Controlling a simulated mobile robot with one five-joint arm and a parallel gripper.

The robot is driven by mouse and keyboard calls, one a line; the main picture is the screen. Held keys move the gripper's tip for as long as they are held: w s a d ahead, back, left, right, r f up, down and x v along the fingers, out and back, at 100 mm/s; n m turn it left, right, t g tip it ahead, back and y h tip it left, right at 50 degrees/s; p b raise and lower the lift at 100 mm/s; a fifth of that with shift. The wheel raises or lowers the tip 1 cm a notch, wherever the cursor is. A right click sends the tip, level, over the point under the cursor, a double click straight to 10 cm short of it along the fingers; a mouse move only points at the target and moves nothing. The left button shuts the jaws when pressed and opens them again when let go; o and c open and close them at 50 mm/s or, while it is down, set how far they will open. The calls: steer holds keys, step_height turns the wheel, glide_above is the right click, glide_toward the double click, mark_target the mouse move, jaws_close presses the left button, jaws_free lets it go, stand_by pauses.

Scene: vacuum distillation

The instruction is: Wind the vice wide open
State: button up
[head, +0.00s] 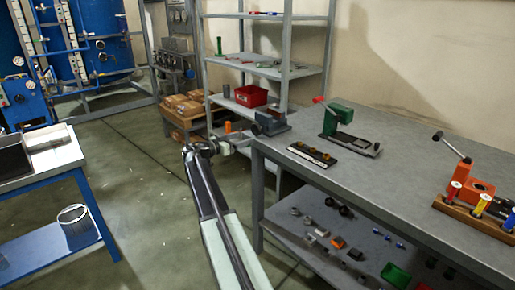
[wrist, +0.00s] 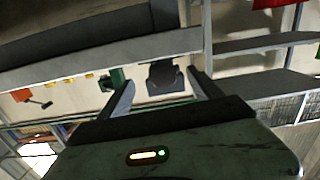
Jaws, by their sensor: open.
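The dark grey vice (head: 270,123) stands on the near left corner of the long grey workbench. In the wrist view a dark grey block that looks like the vice (wrist: 163,76) shows beyond and between my fingertips. My gripper (wrist: 165,92) is open, with its two pale fingers apart and nothing between them. In the head view my arm reaches forward, and its end is just left of the bench corner and the vice. The vice's handle and jaw gap are too small to make out.
The workbench (head: 400,130) also bears a green hand press (head: 337,118), a dark strip with small parts (head: 312,155) and an orange lever tool (head: 478,185). A shelf rack (head: 265,70) stands behind. A blue-framed table (head: 60,155) is at left, with open floor between.

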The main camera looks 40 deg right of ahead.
mark_target(255, 131)
steer(key=shift+m+h, duration=0.3)
steer(key=d, duration=0.6)
steer(key=d+r, duration=0.1)
steer(key=d, duration=0.2)
steer(key=shift+s, duration=0.15)
steer(key=shift+c, duration=0.2)
steer(key=c, duration=1.3)
steer(key=n, duration=0.4)
steer(key=shift+s+n, duration=0.1)
steer(key=shift+n, duration=0.2)
steer(key=o, duration=1.3)
steer(key=shift+o, duration=0.2)
